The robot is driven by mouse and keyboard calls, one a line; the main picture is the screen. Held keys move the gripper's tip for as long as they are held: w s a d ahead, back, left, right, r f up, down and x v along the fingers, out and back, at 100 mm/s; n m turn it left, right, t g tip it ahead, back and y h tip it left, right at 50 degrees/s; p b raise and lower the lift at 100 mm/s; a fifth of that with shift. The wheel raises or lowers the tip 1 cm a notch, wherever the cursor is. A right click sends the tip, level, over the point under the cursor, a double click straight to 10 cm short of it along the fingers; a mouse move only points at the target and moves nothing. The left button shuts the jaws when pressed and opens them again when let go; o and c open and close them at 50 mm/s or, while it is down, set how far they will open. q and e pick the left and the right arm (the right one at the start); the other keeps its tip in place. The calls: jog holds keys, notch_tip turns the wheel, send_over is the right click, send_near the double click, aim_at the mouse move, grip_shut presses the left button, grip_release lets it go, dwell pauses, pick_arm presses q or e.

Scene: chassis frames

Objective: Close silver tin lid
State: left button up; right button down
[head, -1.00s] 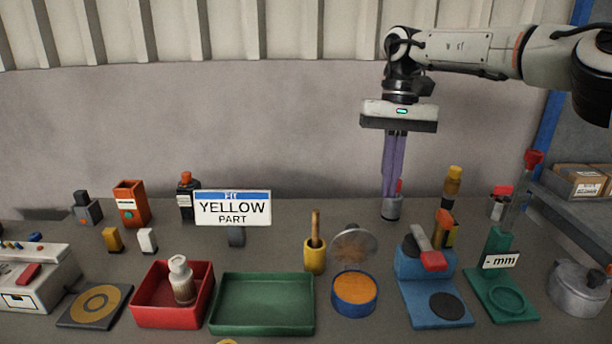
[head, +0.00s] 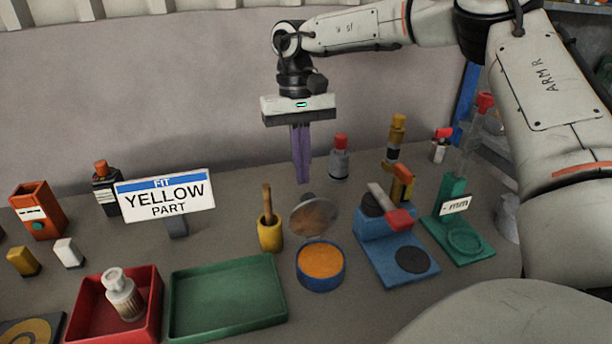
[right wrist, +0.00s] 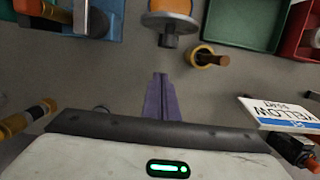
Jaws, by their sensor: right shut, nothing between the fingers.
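The tin (head: 320,269) is a round blue-sided container with orange contents, standing on the table in the head view. Its silver lid (head: 314,216) stands raised at the tin's back edge, tilted open. In the right wrist view the lid (right wrist: 172,24) shows edge-on at the top, with the orange contents (right wrist: 170,5) beyond it. My right gripper (head: 303,181) hangs pointing down behind the lid, apart from it. Its purple fingers (right wrist: 161,78) are shut with nothing between them. My left gripper is not in view.
A yellow cup with a wooden stick (head: 270,234) stands left of the lid. A blue stand (head: 395,262) with a red-ended lever is to the right. A green tray (head: 228,322) and red tray (head: 152,328) lie left. A grey red-capped bottle (head: 339,163) stands behind.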

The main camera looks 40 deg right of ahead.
aim_at(311, 211)
jog(key=shift+s+a, duration=0.45)
jog(key=shift+s, duration=0.3)
jog(key=shift+s+a, duration=0.45)
jog(key=shift+s, duration=0.3)
